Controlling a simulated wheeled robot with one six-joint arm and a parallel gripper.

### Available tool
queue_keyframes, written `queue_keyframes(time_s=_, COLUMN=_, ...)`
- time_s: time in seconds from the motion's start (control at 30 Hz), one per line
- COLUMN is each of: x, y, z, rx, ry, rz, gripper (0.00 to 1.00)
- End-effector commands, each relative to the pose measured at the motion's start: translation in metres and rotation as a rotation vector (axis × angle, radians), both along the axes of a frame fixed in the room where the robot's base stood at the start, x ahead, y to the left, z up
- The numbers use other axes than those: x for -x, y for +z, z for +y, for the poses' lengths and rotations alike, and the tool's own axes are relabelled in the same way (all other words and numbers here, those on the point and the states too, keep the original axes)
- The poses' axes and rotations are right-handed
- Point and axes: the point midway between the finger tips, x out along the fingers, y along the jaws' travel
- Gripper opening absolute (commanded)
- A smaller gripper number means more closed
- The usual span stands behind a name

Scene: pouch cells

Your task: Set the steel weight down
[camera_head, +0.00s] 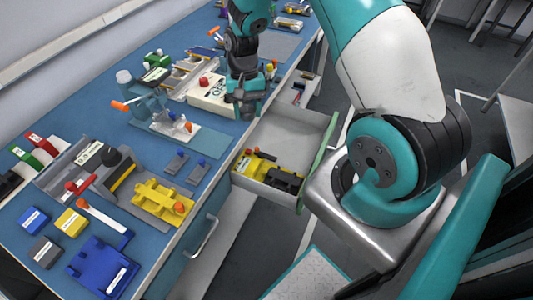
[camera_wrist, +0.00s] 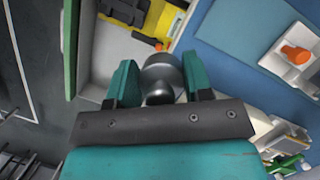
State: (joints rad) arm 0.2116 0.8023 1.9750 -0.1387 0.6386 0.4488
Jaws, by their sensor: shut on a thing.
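The steel weight (camera_wrist: 163,76) is a shiny grey cylinder with a rounded knob, seen in the wrist view between my two teal fingers. My gripper (camera_wrist: 160,82) is shut on it. In the head view my gripper (camera_head: 246,104) is above the bench's front edge, beside the open drawer. The weight is too small and dark there to make out clearly. The wrist view shows it over the border between the drawer and the blue bench top; I cannot tell its height or whether it touches anything.
The open drawer (camera_head: 293,127) holds a yellow tray and black items at its near end; its far part looks bare. The blue bench (camera_head: 205,142) carries a clamp fixture (camera_head: 160,112), a yellow fixture (camera_head: 160,201), a blue fixture (camera_head: 97,268) and a grey caddy (camera_head: 62,172).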

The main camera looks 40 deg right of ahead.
Motion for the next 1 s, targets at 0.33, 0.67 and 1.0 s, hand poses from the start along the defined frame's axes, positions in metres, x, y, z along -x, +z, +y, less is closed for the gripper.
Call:
queue_keyframes(time_s=0.33, x=0.002, y=-0.051, z=-0.100, rx=-0.001, ry=-1.034, rz=-0.008, gripper=0.10)
queue_keyframes(time_s=0.67, x=0.036, y=-0.070, z=-0.171, rx=-0.003, ry=-1.871, rz=-0.009, gripper=0.10)
queue_keyframes(time_s=1.0, x=0.054, y=-0.082, z=-0.191, rx=0.001, ry=-2.159, rz=0.005, gripper=0.10)
